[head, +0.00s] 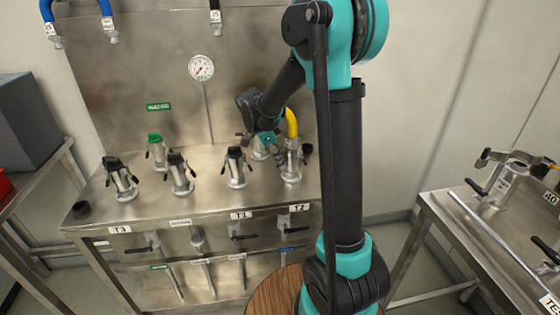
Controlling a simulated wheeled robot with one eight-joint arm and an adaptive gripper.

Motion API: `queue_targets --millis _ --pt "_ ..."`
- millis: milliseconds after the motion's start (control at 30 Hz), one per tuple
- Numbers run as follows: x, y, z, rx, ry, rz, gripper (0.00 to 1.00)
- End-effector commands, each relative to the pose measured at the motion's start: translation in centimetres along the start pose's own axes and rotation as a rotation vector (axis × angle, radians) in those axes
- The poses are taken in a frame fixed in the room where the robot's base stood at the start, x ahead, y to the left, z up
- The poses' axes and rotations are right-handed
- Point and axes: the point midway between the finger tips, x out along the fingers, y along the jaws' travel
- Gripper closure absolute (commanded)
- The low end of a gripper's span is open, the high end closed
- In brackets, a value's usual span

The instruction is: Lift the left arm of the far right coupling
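The far right coupling on the steel bench (291,170) is a silver upright fitting above the T2 label. A yellow hose (292,123) runs into its top. My gripper (266,150) is at its upper left, pointing down, close to the coupling's left side. The left arm of the coupling is partly hidden by my gripper, and I cannot tell whether they touch. A dark piece (307,149) shows at the coupling's right side. The fingers are too small and dark to tell open from shut.
Several silver couplings with black levers, such as this one (236,168), stand to the left. A gauge (201,68) is on the back panel. A side table (440,215) at right bears a large fitting (505,182).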

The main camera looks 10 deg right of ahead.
Motion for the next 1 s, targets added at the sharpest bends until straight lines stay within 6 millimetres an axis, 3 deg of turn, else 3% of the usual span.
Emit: queue_targets --millis 767,800,933,1000 --pt "-0.33 0.00 0.20 0.000 -0.132 0.000 1.00" --pt "-0.34 0.00 0.20 0.000 -0.132 0.000 0.80" --pt "-0.33 0.00 0.20 0.000 -0.132 0.000 0.64" --pt "-0.33 0.00 0.20 0.000 -0.132 0.000 0.62"
